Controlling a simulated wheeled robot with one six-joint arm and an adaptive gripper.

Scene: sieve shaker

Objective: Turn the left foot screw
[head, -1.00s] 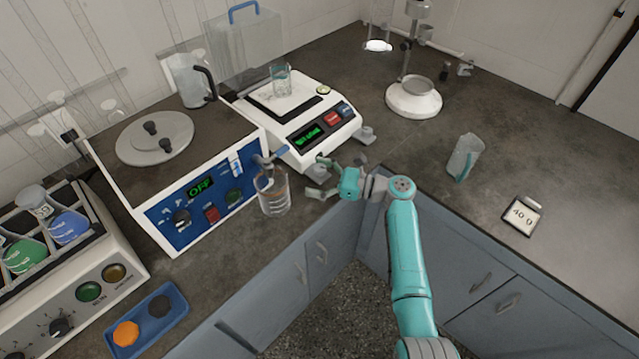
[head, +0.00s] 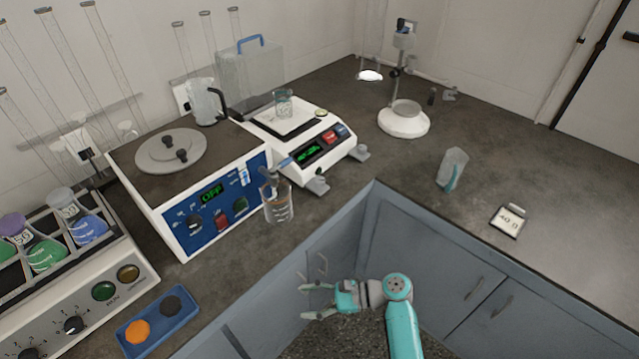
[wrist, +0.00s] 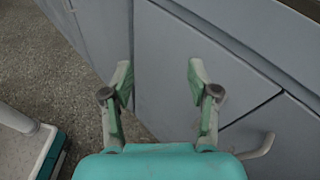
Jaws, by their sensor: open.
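The white balance (head: 326,163) stands on the bench with a lit green display and a glass beaker on its pan. Its left foot screw (head: 317,186) is a grey knob at the front corner, fully in sight and clear of my gripper. The right foot screw (head: 360,153) shows at the other front corner. My gripper (head: 304,302) is open and empty, apart from the balance, in front of the cabinets below the bench edge. In the wrist view my gripper (wrist: 160,80) has its green fingers spread, with only cabinet fronts and floor beyond.
A beaker with tools (head: 279,206) stands left of the left foot screw, beside the blue-fronted hotplate device (head: 222,203). The bench right of the balance is mostly free.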

